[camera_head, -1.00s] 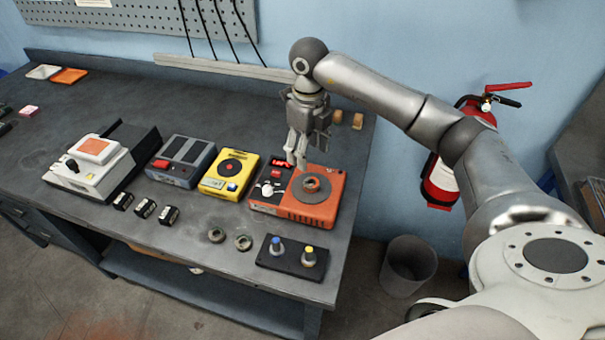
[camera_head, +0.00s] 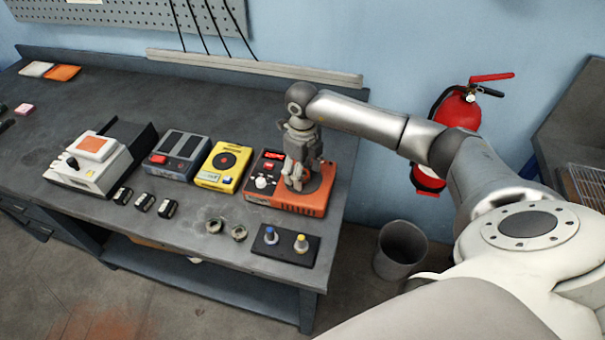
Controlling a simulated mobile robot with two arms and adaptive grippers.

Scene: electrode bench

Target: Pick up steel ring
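Two small metal rings lie flat on the bench in front of the yellow device, a left one (camera_head: 214,225) and a right one (camera_head: 239,233). I cannot tell which is the steel ring. My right gripper (camera_head: 297,186) points down over the round dark plate of the orange device (camera_head: 262,184). It hides most of the plate and whatever sits at its centre. Its fingertips are too small and overlapped to tell whether they are open or hold anything. The bench rings are apart from it, to the lower left. My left gripper is not in view.
A black block with blue-topped and yellow-topped pegs (camera_head: 286,245) stands at the front right. A yellow device (camera_head: 221,167), a grey device (camera_head: 180,156) and a white device (camera_head: 93,165) line the bench leftward. Several small black blocks (camera_head: 143,201) lie in front.

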